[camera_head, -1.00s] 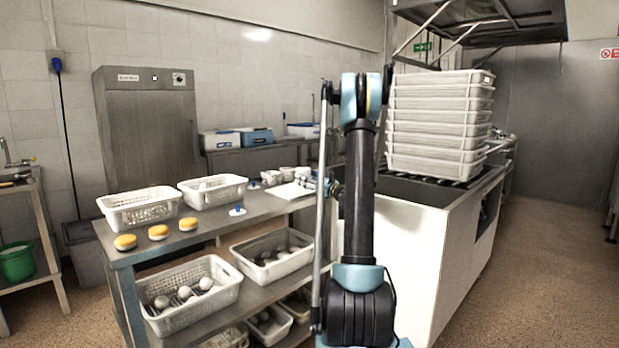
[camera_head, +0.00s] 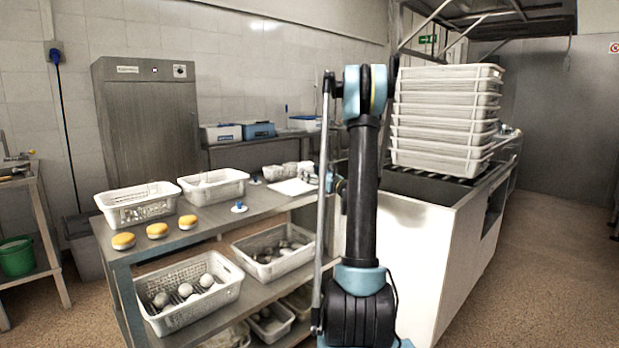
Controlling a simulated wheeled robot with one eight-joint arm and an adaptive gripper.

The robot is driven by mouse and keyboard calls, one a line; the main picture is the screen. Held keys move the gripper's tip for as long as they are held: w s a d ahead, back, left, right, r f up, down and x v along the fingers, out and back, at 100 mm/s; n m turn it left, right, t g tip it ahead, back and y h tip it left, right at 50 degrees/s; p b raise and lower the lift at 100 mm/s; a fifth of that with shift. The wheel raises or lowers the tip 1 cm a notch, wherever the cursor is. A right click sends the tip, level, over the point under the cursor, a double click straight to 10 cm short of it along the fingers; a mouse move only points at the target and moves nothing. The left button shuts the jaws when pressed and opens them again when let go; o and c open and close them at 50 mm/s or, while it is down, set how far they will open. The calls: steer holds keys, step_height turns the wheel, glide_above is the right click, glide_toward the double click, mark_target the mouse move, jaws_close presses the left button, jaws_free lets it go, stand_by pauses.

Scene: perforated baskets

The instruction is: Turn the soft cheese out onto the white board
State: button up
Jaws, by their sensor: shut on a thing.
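The white board (camera_head: 293,187) lies flat on the steel table top, just left of my arm. Several small white cups (camera_head: 289,171) stand behind it. I cannot make out at this size whether any holds the soft cheese. My arm rises in front of the camera, and a small blue and dark part of its far end shows beside the upright link, near the board's right side. The jaws and whatever they hold are hidden behind the arm.
Two white perforated baskets (camera_head: 137,214) and several yellow-topped round pieces (camera_head: 157,231) stand on the table (camera_head: 200,230). A stack of white crates (camera_head: 445,117) stands on the counter at right.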

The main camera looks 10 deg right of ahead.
mark_target(311, 165)
steer(key=shift+r, duration=0.15)
steer(key=shift+s+a+r, duration=0.1)
steer(key=shift+r, duration=1.7)
